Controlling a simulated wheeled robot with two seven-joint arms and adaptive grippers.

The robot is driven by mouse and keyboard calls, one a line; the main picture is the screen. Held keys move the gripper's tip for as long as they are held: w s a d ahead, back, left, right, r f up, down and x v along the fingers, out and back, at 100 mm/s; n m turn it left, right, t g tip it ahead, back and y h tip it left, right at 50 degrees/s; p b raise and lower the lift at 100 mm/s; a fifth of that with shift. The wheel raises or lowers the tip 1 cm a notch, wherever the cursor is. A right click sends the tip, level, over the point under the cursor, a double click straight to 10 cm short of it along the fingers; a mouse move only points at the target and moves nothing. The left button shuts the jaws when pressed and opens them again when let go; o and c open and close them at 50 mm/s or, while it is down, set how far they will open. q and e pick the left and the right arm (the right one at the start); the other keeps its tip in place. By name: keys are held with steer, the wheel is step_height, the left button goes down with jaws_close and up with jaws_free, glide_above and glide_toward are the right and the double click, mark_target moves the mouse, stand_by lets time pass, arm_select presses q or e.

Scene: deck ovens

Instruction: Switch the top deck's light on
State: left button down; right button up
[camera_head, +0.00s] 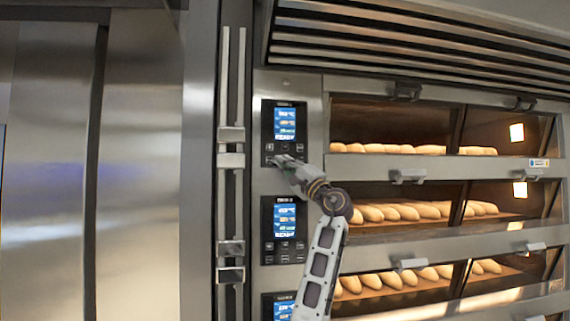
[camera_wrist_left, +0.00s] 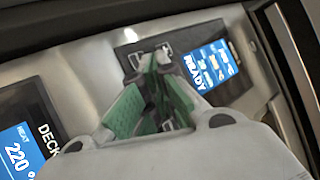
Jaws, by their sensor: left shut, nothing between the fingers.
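The top deck's control panel (camera_head: 284,124) is black with a blue lit screen and a row of small buttons (camera_head: 285,148) below it. In the left wrist view, the shut fingertips (camera_wrist_left: 156,58) overlap the button end of a panel whose screen (camera_wrist_left: 211,66) reads "READY". They hide part of the buttons. The top deck's window (camera_head: 390,124) shows loaves inside and a bright patch at right. My right gripper is not in view.
A second panel (camera_head: 284,230) sits below, partly beside my left arm, and a third (camera_head: 279,306) lower still. Door handles (camera_head: 408,176) stick out right of my gripper. A vertical rail (camera_head: 231,147) and steel doors stand to the left.

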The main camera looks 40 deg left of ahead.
arm_select(q)
steer(key=shift+d, duration=0.1)
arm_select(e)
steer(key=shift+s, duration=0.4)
arm_select(q)
steer(key=shift+s, duration=0.1)
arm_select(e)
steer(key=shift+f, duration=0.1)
arm_select(q)
steer(key=shift+s+d+b, duration=0.5)
steer(key=shift+s+d, duration=0.45)
steer(key=shift+d, duration=0.2)
steer(key=shift+s+d+b, duration=0.5)
steer(key=shift+s+d, duration=0.4)
steer(key=shift+d, duration=0.25)
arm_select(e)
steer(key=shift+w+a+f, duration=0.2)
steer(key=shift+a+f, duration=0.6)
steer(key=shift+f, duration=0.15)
